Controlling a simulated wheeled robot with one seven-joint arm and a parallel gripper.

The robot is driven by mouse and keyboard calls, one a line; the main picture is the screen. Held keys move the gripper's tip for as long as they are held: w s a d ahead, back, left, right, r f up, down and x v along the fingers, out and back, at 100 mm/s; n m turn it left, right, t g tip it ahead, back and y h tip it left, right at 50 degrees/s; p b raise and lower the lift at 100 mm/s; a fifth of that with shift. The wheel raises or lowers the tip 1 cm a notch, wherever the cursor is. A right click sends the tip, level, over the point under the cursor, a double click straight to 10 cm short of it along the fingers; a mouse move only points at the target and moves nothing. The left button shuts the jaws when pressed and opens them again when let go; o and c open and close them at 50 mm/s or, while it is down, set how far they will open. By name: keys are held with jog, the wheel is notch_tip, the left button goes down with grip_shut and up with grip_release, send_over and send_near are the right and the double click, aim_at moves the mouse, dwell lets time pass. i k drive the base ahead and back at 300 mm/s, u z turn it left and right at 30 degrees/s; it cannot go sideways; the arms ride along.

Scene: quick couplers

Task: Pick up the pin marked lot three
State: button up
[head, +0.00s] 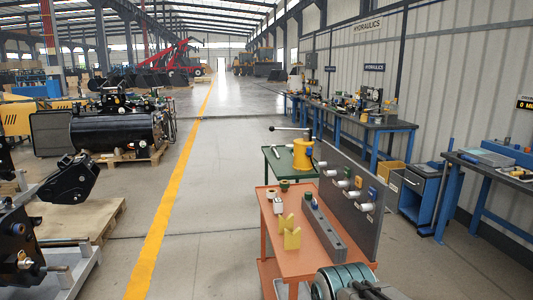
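No pin with a readable lot three mark shows. A light rod-like piece (279,152) lies on the green table (287,174); it is too small to tell whether it is a pin. Several pale cylindrical pieces, one of them here (342,183), stick out from the grey upright panel (372,232) beside the orange cart (272,222). No lettering on them can be read. A rounded grey-green banded part at the bottom edge looks like my arm. My gripper's fingers do not show.
The orange cart top holds a long grey block (323,232), yellow V-shaped pieces (291,238) and small round parts (284,185). A yellow pump with a lever (302,154) stands on the green table. Blue workbenches line the right wall. Open floor (205,205) lies left of the cart.

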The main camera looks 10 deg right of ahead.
aim_at(273, 148)
jog(key=z, duration=0.1)
jog(key=k, duration=0.3)
jog(key=u, duration=0.45)
jog(key=i, duration=1.55)
jog(key=u, duration=0.3)
jog(key=i, duration=2.9)
jog(key=z, duration=0.2)
jog(key=i, duration=1.6)
jog(key=z, duration=1.2)
jog(key=i, duration=1.7)
jog(key=z, duration=0.95)
jog(key=i, duration=0.6)
jog(key=z, duration=0.2)
